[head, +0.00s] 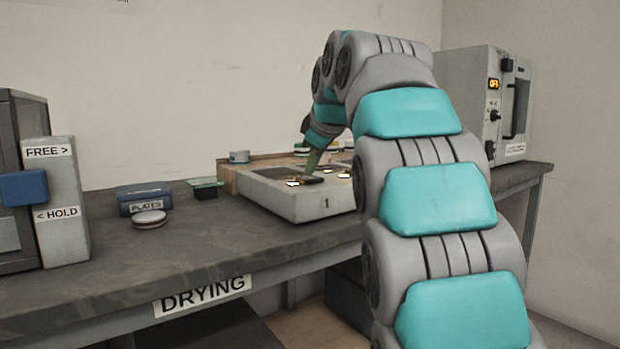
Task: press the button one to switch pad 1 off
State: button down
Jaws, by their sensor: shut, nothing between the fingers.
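The pale grey unit marked "1" (325,203) sits on the bench, partly hidden on its right by my arm. A dark pad (318,180) shows on its top, with small bright glows near it. My gripper (308,173) points down over the top of this unit and is shut and empty. Its tip is very close to the unit's top; I cannot tell whether it touches. Button one cannot be made out clearly; the gripper and arm cover part of that area.
A blue "PLATES" box (143,200), a round pale dish (150,218) and a small dark box (206,192) stand left. A FREE/HOLD post (62,200) is at far left. A grey oven (483,95) showing "OFF" stands at the right. Bare bench (200,245) lies in front.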

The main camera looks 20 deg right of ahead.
aim_at(313, 178)
jog(key=shift+f, duration=0.15)
jog(key=shift+r+p, duration=0.5)
jog(key=shift+r, duration=0.25)
notch_tip(313, 178, up, 6)
jog(key=p, duration=0.4)
jog(key=shift+p, duration=0.4)
